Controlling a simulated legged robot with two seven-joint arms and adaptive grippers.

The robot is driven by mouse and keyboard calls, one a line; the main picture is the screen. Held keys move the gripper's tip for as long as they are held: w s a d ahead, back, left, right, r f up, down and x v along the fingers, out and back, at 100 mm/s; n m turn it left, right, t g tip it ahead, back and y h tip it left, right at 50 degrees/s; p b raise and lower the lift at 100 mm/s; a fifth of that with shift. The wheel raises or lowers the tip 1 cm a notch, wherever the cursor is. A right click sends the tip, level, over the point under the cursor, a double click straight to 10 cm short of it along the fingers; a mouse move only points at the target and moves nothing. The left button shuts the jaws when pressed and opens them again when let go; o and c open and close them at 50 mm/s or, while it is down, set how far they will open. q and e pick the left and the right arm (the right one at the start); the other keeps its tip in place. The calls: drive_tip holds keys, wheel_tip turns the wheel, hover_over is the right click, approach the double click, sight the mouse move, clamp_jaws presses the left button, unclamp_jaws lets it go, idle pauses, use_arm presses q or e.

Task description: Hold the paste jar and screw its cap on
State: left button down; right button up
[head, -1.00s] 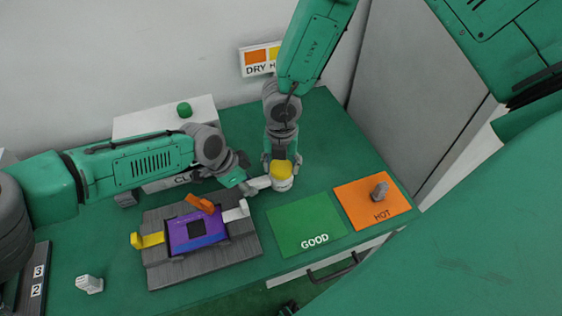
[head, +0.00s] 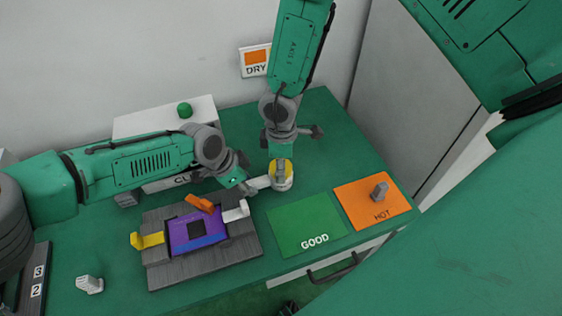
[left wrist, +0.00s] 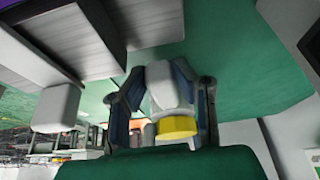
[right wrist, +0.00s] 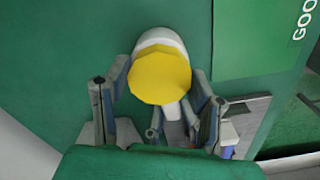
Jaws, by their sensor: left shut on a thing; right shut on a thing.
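The white paste jar (head: 284,187) stands on the green bench right of the lever fixture, with the yellow cap (head: 275,167) on its top. My left gripper (head: 258,183) comes in from the left and is shut on the jar, whose white body (left wrist: 166,90) shows between its fingers in the left wrist view. My right gripper (head: 281,166) reaches down from above and is shut on the cap, which shows between its fingers in the right wrist view (right wrist: 160,76). The right fingers partly hide the cap in the head view. I cannot tell how tightly it is seated.
A grey fixture (head: 160,271) with a purple panel and yellow, orange and white levers sits at front left. A green GOOD mat (head: 305,222) and an orange HOT mat (head: 362,205) with a grey knob (head: 380,191) lie to the right. A white box (head: 150,122) stands behind.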

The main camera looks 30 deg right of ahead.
use_arm(q)
drive_tip(key=shift+s, duration=0.1)
use_arm(e)
drive_tip(key=o, duration=1.2)
drive_tip(key=shift+o, duration=0.2)
drive_tip(key=shift+r, duration=0.1)
drive_tip(key=shift+r, duration=1.45)
drive_tip(key=n, duration=1)
drive_tip(key=shift+n, duration=0.4)
drive_tip(key=n, duration=0.5)
drive_tip(key=shift+n, duration=0.3)
drive_tip(key=n, duration=0.6)
drive_tip(key=shift+n, duration=0.4)
